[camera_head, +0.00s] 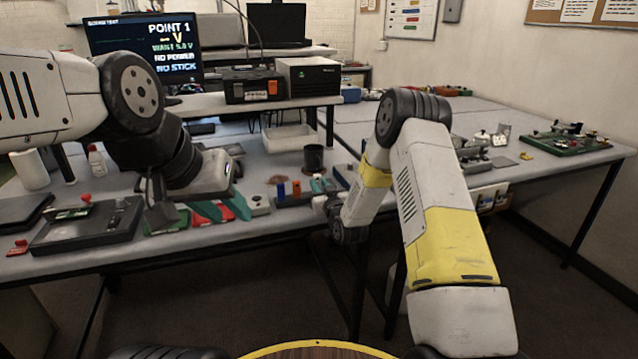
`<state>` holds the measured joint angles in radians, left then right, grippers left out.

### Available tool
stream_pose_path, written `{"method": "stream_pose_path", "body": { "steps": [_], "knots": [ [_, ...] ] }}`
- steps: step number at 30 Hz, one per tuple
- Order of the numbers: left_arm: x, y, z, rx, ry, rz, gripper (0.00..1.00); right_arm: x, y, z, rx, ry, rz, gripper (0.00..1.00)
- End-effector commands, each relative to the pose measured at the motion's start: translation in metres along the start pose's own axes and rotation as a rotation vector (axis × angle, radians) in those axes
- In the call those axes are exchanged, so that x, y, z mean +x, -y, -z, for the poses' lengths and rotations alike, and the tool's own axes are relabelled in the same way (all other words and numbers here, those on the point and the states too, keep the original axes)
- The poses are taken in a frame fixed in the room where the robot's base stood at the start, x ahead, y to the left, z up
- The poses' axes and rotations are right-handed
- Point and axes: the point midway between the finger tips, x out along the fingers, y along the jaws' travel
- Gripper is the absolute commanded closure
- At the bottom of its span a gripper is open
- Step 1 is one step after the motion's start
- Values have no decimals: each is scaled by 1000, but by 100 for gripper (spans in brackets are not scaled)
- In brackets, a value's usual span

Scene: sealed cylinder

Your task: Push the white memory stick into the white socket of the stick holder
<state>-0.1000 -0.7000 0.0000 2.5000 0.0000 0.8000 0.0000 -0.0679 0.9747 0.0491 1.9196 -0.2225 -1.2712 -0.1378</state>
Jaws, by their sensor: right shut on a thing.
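The stick holder (290,202) is a dark block near the front edge of the table, right of centre. A blue stick (281,189) and an orange stick (296,187) stand upright in it. At its right end are small teal and pale parts (319,184), too small to tell apart. My right gripper (322,203) is beside that right end, seen from behind and partly hidden by its own wrist. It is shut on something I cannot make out. I cannot pick out the white memory stick or the white socket.
Red and green pieces (215,211) and a pale block (256,204) lie between my grippers. A dark panel (87,226) is on the left. A dark cup (314,158) stands behind the holder. A screen (145,48) reads "NO POWER" and "NO STICK".

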Motion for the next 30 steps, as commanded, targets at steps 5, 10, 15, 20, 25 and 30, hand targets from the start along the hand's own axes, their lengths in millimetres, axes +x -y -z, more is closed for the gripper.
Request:
{"method": "stream_pose_path", "body": {
  "steps": [5, 10, 15, 20, 25, 30],
  "knots": [
    [0, 0, 0, 0, 0, 0, 64, 0, 0, 0, 0, 0, 0, 100],
    [0, 0, 0, 0, 0, 0, 64, 0, 0, 0, 0, 0, 0, 100],
    [0, 0, 0, 0, 0, 0, 64, 0, 0, 0, 0, 0, 0, 100],
    [0, 0, 0, 0, 0, 0, 64, 0, 0, -1, 0, 0, 0, 100],
    [0, 0, 0, 0, 0, 0, 64, 0, 0, -4, 0, 0, 0, 100],
    [0, 0, 0, 0, 0, 0, 64, 0, 0, -8, 0, 0, 0, 100]
  ]
}}
